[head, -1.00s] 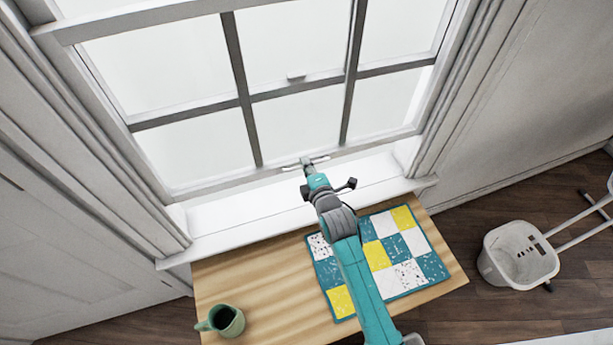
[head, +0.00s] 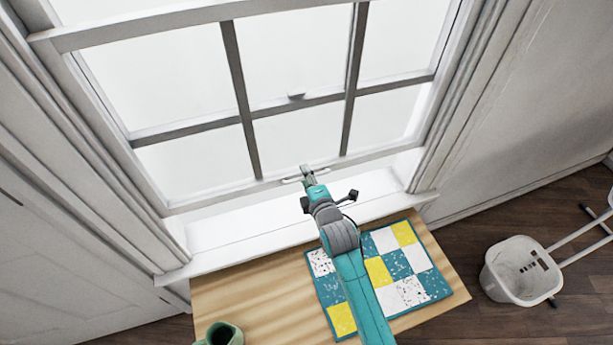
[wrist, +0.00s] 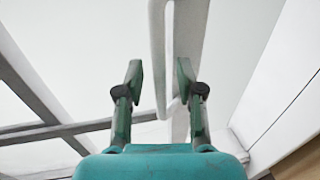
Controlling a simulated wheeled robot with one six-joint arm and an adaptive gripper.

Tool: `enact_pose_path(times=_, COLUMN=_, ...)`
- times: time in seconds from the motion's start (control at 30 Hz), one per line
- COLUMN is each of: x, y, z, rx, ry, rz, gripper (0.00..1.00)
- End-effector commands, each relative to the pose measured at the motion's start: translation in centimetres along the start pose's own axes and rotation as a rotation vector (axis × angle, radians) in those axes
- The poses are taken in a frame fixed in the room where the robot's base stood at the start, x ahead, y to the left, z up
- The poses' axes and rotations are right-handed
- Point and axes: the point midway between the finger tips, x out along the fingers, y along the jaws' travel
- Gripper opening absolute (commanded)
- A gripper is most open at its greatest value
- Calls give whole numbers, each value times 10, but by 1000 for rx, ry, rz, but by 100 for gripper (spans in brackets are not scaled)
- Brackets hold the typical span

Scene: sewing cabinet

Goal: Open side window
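The window (head: 195,127) is a white-framed sash with dark bars, above the sill (head: 245,226). Its bottom rail (head: 222,197) runs just above the sill. A small pale handle (head: 290,180) shows at the rail, partly hidden by my gripper. My gripper (head: 306,169) reaches over the sill to the rail. In the wrist view my gripper (wrist: 159,78) has its two green fingers apart. A pale bar (wrist: 172,50) with a narrow slot appears between them, nearer the right finger. I cannot tell whether the fingers touch it.
A wooden table (head: 265,288) stands under the sill, with a patchwork mat (head: 385,263) below my arm. A green mug (head: 221,334) is at its lower left, partly cut off. A white bin (head: 520,270) stands on the floor at right. Walls flank the window.

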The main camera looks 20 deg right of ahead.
Motion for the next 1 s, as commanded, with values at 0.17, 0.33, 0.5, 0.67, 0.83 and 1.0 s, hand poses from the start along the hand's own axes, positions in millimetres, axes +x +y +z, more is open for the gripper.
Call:
enact_pose_path(times=0.17, x=-11, y=-2, z=0, rx=0, ry=0, rz=-3, gripper=37)
enact_pose_path(times=0.33, x=-39, y=-2, z=0, rx=0, ry=0, rz=-3, gripper=37)
enact_pose_path(times=0.5, x=-72, y=-1, z=0, rx=0, ry=0, rz=-2, gripper=37)
enact_pose_path(times=0.67, x=-97, y=-1, z=0, rx=0, ry=0, rz=-1, gripper=37)
enact_pose_path(times=0.83, x=-114, y=0, z=0, rx=0, ry=0, rz=0, gripper=37)
enact_pose_path(times=1.0, x=-120, y=0, z=0, rx=0, ry=0, rz=1, gripper=37)
